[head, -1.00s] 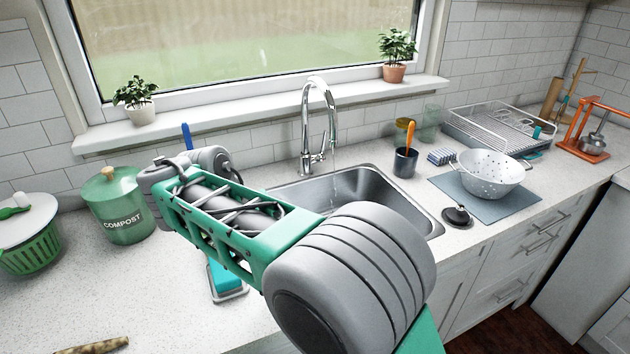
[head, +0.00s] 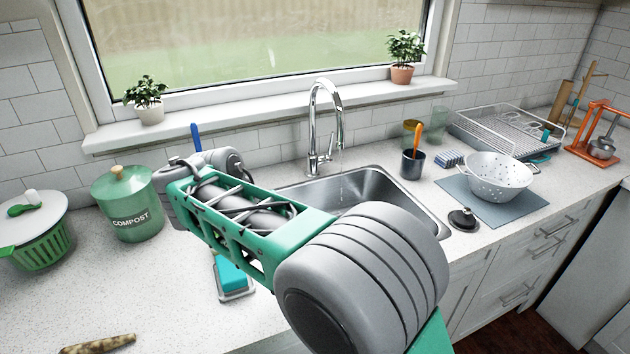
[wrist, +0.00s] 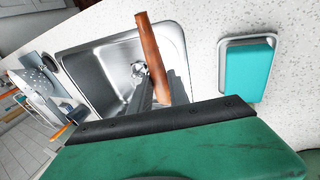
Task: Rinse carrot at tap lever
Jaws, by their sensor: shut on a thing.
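My gripper (wrist: 160,92) is shut on the carrot (wrist: 150,55), a long orange-brown stick that points up in the wrist view. In that view it lies across the metal sink (wrist: 88,70), with the drain beside it; its height above the basin cannot be told. In the head view my arm hides the gripper and carrot. The chrome tap (head: 312,130) stands behind the sink (head: 400,197), with its small lever (head: 326,157) low on the right side of its body.
A sponge in a tray (head: 233,277) lies left of the sink. A compost bin (head: 128,205) and a green spinner (head: 35,235) stand further left. Right of the sink are a dark cup (head: 412,164), a plug (head: 463,219), a white colander (head: 498,177) and a dish rack (head: 500,130).

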